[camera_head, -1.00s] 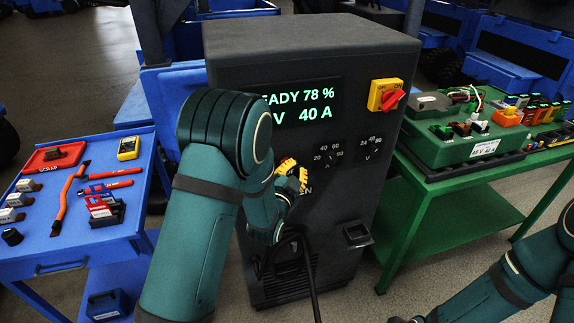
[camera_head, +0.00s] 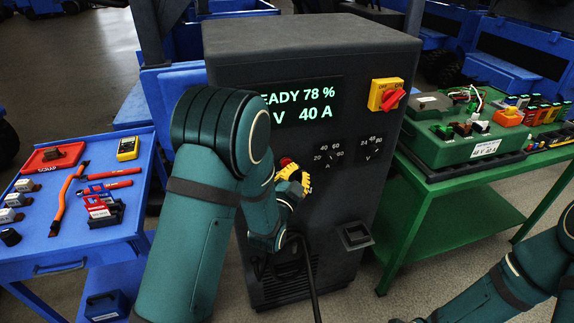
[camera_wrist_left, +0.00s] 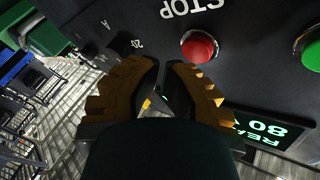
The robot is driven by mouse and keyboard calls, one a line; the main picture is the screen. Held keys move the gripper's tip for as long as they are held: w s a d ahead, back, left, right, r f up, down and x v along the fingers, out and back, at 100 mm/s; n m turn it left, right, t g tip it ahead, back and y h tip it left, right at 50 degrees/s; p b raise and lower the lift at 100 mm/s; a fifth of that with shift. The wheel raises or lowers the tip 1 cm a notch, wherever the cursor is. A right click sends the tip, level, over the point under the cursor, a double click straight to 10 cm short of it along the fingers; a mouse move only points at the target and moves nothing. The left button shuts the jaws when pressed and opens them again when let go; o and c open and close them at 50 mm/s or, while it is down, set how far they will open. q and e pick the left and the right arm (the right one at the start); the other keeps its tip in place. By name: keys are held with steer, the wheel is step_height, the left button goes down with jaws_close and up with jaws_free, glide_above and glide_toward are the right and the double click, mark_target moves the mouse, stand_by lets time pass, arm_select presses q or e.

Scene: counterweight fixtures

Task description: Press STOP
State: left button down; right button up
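The red STOP button (camera_wrist_left: 199,46) sits on the dark panel of the charger cabinet (camera_head: 345,215), beside the white word STOP in the left wrist view. In the head view only a bit of red (camera_head: 286,162) shows just above my left gripper (camera_head: 295,180). My left gripper has yellow ribbed fingers; in the left wrist view its fingertips (camera_wrist_left: 162,64) are nearly together with nothing between them. They are just to the side of the red button, apart from it in the picture. Contact with the panel cannot be told. My right arm is at the lower right, its fingers out of frame.
A green button (camera_wrist_left: 312,50) is farther along the panel. The lit display (camera_head: 303,105), two dials and a red-yellow rotary switch (camera_head: 386,95) are on the cabinet front. A blue tool cart (camera_head: 130,215) stands left, a green bench (camera_head: 440,185) right. A black cable hangs below my gripper.

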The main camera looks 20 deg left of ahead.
arm_select(q)
steer(key=s+d, duration=0.1)
steer(key=s, duration=0.1)
steer(key=s+d, duration=0.2)
stand_by(0.5)
stand_by(0.6)
steer(key=s+f+n+g, duration=0.2)
steer(key=s+f+g, duration=0.15)
steer(key=f, duration=0.45)
steer(key=s+f+n+g, duration=0.3)
steer(key=f+g, duration=0.2)
steer(key=f, duration=0.4)
steer(key=s+d+f+n+g+h, duration=0.1)
steer(key=s+f+g, duration=0.3)
steer(key=s, duration=0.4)
steer(key=s+d+f+n+g+h, duration=0.1)
steer(key=s+d+f+n+g, duration=0.2)
steer(key=s, duration=0.5)
steer(key=shift+d+f+n+g+h, duration=0.15)
steer(key=shift+f+n+g+h, duration=0.2)
steer(key=shift+f+g, duration=0.55)
